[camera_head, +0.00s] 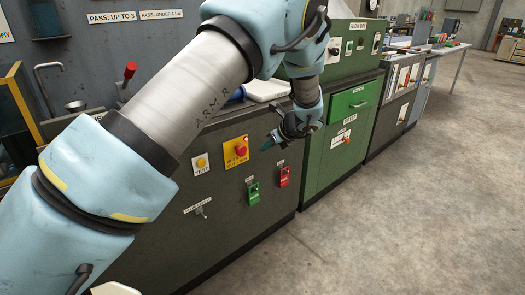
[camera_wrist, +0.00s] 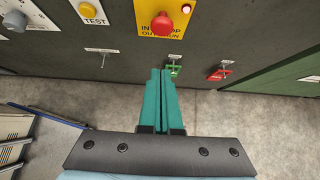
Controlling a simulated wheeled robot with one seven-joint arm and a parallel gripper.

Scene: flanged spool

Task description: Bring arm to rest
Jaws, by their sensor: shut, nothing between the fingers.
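My gripper (camera_wrist: 160,78) has two teal fingers, which lie together with nothing between them in the wrist view. In the head view my gripper (camera_head: 267,146) is at the end of my bent arm, in front of the dark cabinet. In the wrist view the fingertips point toward the cabinet front, below the red stop button (camera_wrist: 162,22). The contact between fingers and cabinet is not visible, and they appear apart from it. My large pale-blue and grey arm covers much of the left of the head view.
The dark cabinet (camera_head: 235,200) carries a yellow TEST button (camera_head: 201,162), a red button on a yellow plate (camera_head: 240,150), a green switch (camera_head: 253,193) and a red switch (camera_head: 284,176). A green cabinet (camera_head: 335,150) adjoins it. Open concrete floor (camera_head: 430,190) lies to the right.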

